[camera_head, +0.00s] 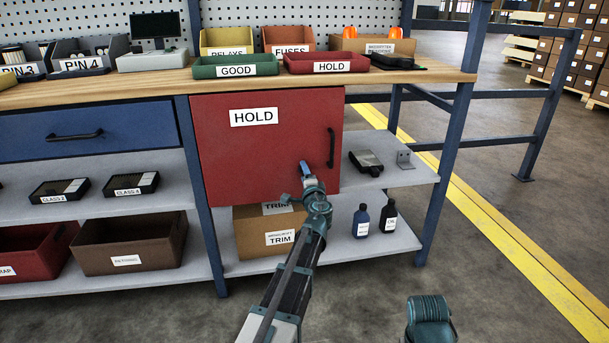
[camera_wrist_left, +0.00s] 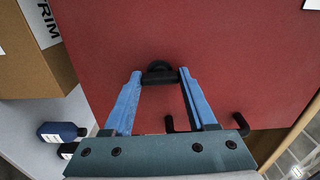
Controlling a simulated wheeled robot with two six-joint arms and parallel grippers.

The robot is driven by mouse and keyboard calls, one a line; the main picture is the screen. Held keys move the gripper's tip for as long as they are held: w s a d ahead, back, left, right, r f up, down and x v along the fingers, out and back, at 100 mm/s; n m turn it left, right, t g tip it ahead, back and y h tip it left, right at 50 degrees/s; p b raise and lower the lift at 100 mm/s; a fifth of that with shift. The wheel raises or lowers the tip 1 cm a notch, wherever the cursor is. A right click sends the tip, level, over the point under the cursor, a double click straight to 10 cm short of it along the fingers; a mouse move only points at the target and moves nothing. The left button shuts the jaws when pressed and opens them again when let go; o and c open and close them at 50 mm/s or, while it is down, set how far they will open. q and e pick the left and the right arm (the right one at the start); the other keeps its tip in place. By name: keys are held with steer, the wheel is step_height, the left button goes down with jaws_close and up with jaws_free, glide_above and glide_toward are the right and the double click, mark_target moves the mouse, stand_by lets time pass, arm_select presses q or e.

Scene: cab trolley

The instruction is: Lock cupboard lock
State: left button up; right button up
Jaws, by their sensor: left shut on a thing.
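The red cupboard (camera_head: 225,150) under the bench bears a HOLD label and its door looks closed. A black upright handle (camera_head: 331,147) is on the door's right side. In the left wrist view, a small black lock knob (camera_wrist_left: 160,70) sits on the red door between the blue fingertips. My left gripper (camera_head: 306,169) is at the door's lower right, below and left of the handle, and is shut on the lock knob. In the head view the gripper hides the knob. The handle (camera_wrist_left: 205,124) also shows in the wrist view. My right gripper is not in view.
The wooden bench top (camera_head: 150,88) overhangs the cupboard. Below are a TRIM box (camera_head: 255,240) and two bottles (camera_head: 388,217). The floor in front is clear.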

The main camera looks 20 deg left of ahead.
arm_select(q)
steer(key=shift+m, duration=0.4)
steer(key=o, duration=1.4)
steer(key=shift+c, duration=0.2)
steer(key=shift+s+d, duration=0.1)
steer(key=v, duration=1.3)
steer(key=shift+s, duration=0.3)
steer(key=shift+d, duration=0.1)
